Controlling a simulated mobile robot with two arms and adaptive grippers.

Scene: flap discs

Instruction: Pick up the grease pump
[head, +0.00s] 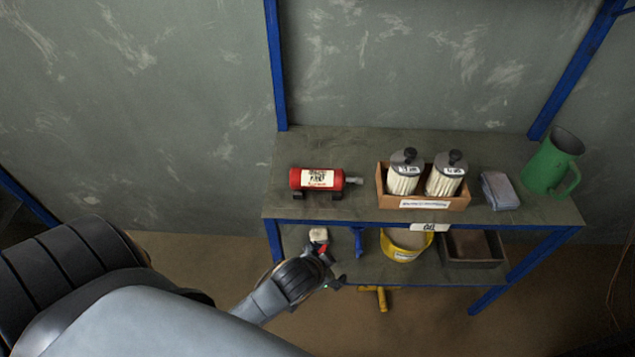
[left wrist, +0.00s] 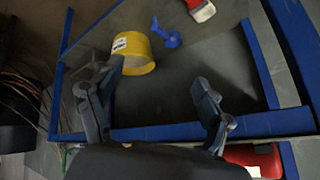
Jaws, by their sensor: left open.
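No label marks the grease pump. A small blue tool (head: 358,241) with a round end and a handle is on the lower shelf; it could be the pump, and it shows again in the left wrist view (left wrist: 168,35). A red cylinder (head: 317,179) with a label and a nozzle lies in a dark cradle on the upper shelf; part of it shows low in the left wrist view (left wrist: 258,160). My left gripper (head: 330,268) is open and empty in front of the lower shelf, left of and apart from the blue tool. Its spread fingers (left wrist: 158,75) show in the wrist view.
The lower shelf also holds a yellow bucket (head: 404,254), a dark tray (head: 474,263) and a red-and-white brush-like item (head: 319,237). The upper shelf (head: 350,146) holds a wooden box (head: 437,201) with two jars, a grey cloth (head: 499,191) and a green jug (head: 549,172). Blue shelf edges border the opening.

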